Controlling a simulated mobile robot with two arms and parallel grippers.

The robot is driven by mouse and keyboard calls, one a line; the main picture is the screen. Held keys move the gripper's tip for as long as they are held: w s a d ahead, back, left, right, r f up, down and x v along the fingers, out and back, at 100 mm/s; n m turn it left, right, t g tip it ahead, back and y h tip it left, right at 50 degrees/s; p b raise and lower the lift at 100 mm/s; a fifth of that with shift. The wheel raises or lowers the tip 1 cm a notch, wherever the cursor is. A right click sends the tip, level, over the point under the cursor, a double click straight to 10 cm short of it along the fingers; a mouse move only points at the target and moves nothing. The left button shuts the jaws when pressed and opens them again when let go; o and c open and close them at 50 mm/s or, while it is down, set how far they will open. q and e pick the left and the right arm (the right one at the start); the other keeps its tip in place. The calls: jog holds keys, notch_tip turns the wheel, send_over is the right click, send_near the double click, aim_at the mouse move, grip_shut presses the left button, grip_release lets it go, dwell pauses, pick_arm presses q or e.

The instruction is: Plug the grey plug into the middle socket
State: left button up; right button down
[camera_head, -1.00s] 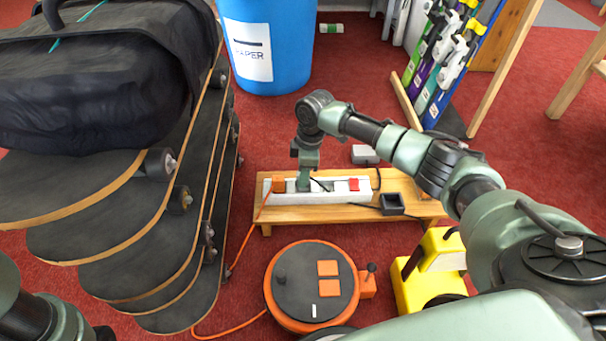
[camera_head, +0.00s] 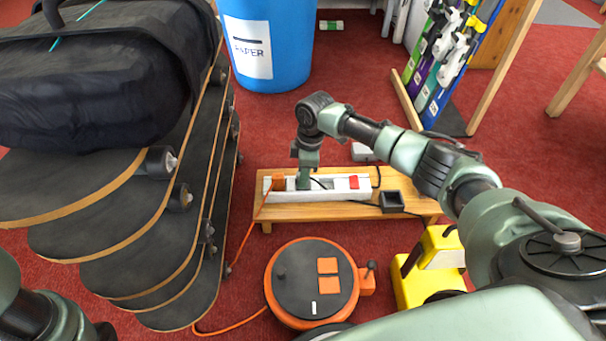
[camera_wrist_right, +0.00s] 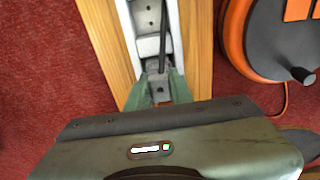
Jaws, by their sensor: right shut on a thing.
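A white power strip (camera_head: 345,196) lies on a low wooden bench, with an orange plug (camera_head: 278,183) at its left end and a red switch (camera_head: 353,182) near its right end. My right gripper (camera_head: 304,186) points down at the strip, right of the orange plug. In the right wrist view its fingers (camera_wrist_right: 159,88) are shut on the small grey plug (camera_wrist_right: 160,90), mostly hidden between them. A dark cable leads away from it over a grey block (camera_wrist_right: 152,45) on the strip. Whether the plug is seated is hidden. My left gripper is out of view.
A black adapter (camera_head: 392,201) and its cable lie on the bench (camera_head: 415,190). An orange cable reel (camera_head: 312,283) and a yellow object (camera_head: 430,270) stand in front. Stacked skateboards (camera_head: 150,270) crowd the left; a blue paper bin (camera_head: 290,45) stands behind.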

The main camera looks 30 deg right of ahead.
jog(key=shift+f, duration=0.25)
dwell(0.6)
jog(key=shift+f, duration=0.25)
dwell(0.4)
jog(key=c, duration=1.2)
grip_release()
jog(key=shift+o, duration=0.2)
jog(key=shift+r+p, duration=0.1)
jog(key=shift+p, duration=0.2)
